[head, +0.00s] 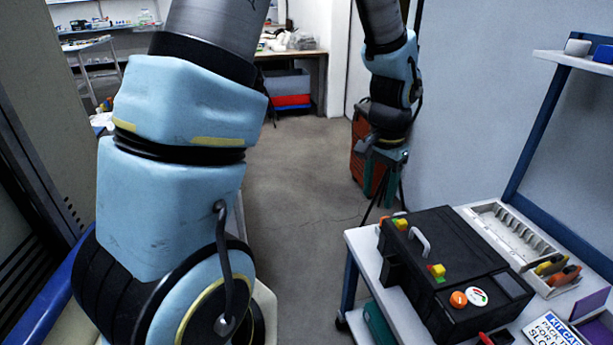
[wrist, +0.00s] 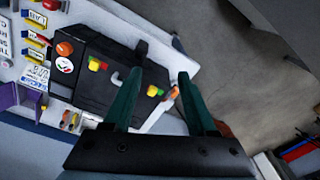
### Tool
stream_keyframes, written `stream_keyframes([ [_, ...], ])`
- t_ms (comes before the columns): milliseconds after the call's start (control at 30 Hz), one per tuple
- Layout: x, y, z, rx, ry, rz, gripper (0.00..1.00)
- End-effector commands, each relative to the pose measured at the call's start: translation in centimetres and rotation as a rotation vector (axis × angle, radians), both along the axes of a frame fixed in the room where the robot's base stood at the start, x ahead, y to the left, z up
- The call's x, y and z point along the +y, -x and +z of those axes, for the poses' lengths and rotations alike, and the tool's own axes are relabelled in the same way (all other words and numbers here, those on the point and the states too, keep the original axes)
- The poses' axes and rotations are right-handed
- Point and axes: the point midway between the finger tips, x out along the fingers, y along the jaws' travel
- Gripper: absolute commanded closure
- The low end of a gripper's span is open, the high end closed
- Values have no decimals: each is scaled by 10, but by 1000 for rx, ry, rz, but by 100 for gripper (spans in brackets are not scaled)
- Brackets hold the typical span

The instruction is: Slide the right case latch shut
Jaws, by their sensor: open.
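The black case (head: 455,265) lies on the white table (head: 358,240), with a grey handle (head: 421,242) between two small yellow, red and green latches. One latch (head: 437,270) is near the round stickers; the other (head: 401,223) is at the far end. In the wrist view these are the left latch (wrist: 97,65) and right latch (wrist: 154,91). Which one the task calls right, and how far each is slid, I cannot tell. My gripper (head: 386,185) hangs beyond the case's far end. In the wrist view my gripper (wrist: 162,65) is open, its teal fingers apart and nothing held.
A white slotted tray (head: 510,240) with orange and yellow-handled tools (head: 558,270) lies beside the case. A kit card (head: 555,330) lies at the table's front. A blue-framed shelf (head: 575,60) stands at right. Open floor (head: 305,200) lies left of the table.

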Motion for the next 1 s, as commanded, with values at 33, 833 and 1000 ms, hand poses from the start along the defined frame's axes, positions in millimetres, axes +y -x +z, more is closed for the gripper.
stream_keyframes([
  [33,10,-4,3,-3,2,27,43],
  [833,143,-20,29,-37,33,423,43],
  [1000,151,-19,30,-38,36,449,43],
])
